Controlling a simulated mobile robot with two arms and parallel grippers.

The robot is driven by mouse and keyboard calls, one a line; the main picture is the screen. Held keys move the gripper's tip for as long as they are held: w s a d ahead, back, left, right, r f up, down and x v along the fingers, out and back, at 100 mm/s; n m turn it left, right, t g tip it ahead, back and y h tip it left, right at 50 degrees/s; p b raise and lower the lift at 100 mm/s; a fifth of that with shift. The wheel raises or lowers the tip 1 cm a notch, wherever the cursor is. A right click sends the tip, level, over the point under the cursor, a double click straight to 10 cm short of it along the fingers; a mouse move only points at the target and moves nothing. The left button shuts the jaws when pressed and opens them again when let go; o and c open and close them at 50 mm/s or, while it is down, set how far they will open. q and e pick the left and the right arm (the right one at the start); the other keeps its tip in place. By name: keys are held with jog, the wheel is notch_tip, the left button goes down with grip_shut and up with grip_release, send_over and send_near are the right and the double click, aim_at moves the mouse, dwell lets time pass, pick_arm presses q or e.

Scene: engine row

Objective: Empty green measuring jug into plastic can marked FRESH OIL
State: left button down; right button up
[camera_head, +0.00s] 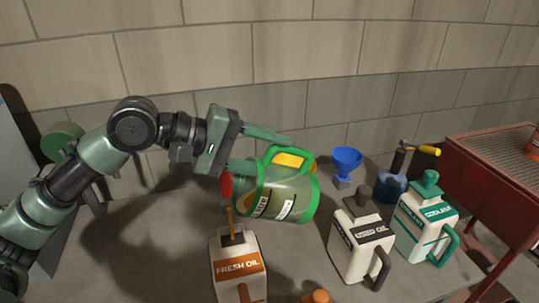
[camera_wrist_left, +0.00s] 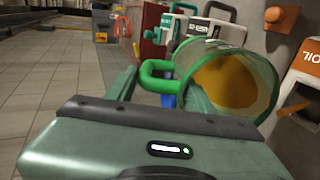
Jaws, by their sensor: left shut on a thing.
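The green measuring jug (camera_head: 302,192) is see-through with green bands and is tipped on its side, mouth to the left. My left gripper (camera_head: 266,152) is shut on its handle. In the left wrist view the jug (camera_wrist_left: 262,62) shows amber liquid inside, and its handle (camera_wrist_left: 158,76) is at the fingers. The white plastic can marked FRESH OIL (camera_head: 238,284) stands upright below the mouth; its label shows partly in the left wrist view (camera_wrist_left: 308,62). My right gripper is not in view.
A white can marked USED OIL (camera_head: 358,247) and a white can marked COOLANT (camera_head: 423,222) stand to the right. Behind are a blue funnel (camera_head: 346,160) and a blue pump can (camera_head: 391,186). A red cabinet (camera_head: 500,182) is at far right. An orange cap (camera_head: 320,297) shows in front.

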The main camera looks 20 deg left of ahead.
aim_at(263, 166)
pick_arm(q)
jog(key=shift+s+a+f+t+h+b, duration=0.15)
jog(key=shift+s+a+t+h+b, duration=0.2)
jog(key=shift+b, duration=0.85)
dwell(1.0)
jog(key=shift+s+a+f+t+h+b, duration=0.5)
jog(key=shift+a+f+h+b, duration=0.4)
jog(key=shift+b, duration=2.6)
dwell(2.3)
